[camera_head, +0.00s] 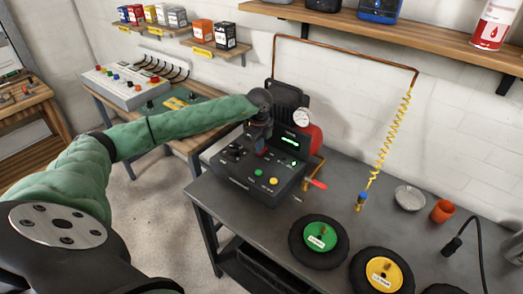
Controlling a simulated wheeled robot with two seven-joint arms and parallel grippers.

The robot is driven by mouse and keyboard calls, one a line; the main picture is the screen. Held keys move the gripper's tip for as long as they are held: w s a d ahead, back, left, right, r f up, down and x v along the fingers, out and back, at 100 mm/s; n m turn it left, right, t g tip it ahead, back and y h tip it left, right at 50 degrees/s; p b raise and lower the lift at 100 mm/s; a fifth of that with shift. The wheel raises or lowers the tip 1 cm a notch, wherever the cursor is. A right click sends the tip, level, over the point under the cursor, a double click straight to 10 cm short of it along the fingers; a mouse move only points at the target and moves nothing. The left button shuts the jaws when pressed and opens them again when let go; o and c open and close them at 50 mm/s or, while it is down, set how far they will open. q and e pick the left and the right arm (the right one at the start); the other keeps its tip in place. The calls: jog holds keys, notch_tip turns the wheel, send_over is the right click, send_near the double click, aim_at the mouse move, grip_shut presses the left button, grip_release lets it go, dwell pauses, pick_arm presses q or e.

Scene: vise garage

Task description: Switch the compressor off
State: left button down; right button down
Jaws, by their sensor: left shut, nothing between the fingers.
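The compressor (244,183) is a dark box with knobs, a lit green display (290,139) and a round pressure gauge at its back right. A green button (257,173) and a yellow button (273,181) sit on its sloped front panel. My left gripper (261,149) reaches in from the left, points down over the middle of the panel and is shut and empty. Whether its fingertips touch the panel I cannot tell; the gripper hides the part behind it. My right gripper is not in view.
The compressor stands on a dark workbench (342,188). Wheels with a green hub (320,236) and a yellow hub (382,273) lie at the front. A coiled yellow hose (389,137), a glass dish (409,197) and an orange cup (443,211) are to the right.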

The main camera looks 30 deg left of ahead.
pick_arm(q)
notch_tip(320, 180, up, 7)
jog(key=p, duration=0.2)
dwell(0.6)
jog(key=shift+f, duration=0.15)
dwell(0.4)
